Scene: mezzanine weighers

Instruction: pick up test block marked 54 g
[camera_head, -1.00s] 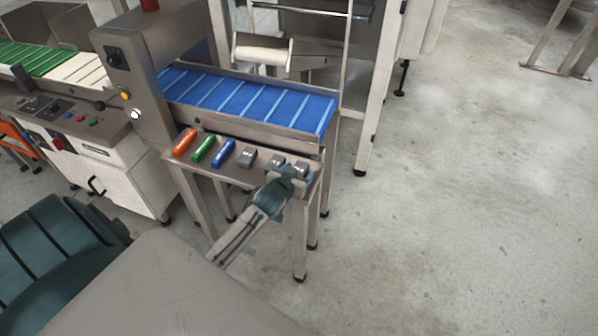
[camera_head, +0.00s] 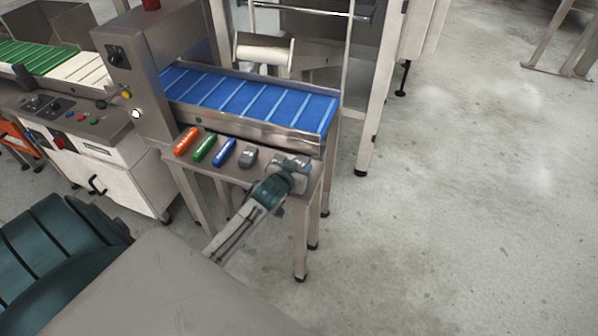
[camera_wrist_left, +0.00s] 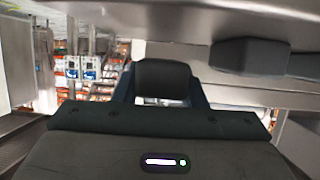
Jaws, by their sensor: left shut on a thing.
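Grey test blocks stand at the right end of the small steel shelf (camera_head: 232,174) in front of the blue conveyor. One grey block (camera_head: 248,157) shows clear of my gripper in the head view. My left gripper (camera_head: 292,166) is at the shelf's right end, shut on a grey block that it mostly hides. I cannot read the mark on that block. In the left wrist view a dark grey block (camera_wrist_left: 262,57) shows at the upper right, beside a dark shape in front of the gripper body. My right gripper is not in view.
Orange (camera_head: 186,141), green (camera_head: 204,147) and blue (camera_head: 223,153) bars lie in a row on the shelf, left of the grey blocks. The blue conveyor (camera_head: 250,100) with its steel side rail runs close behind. Open floor (camera_head: 450,220) lies to the right.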

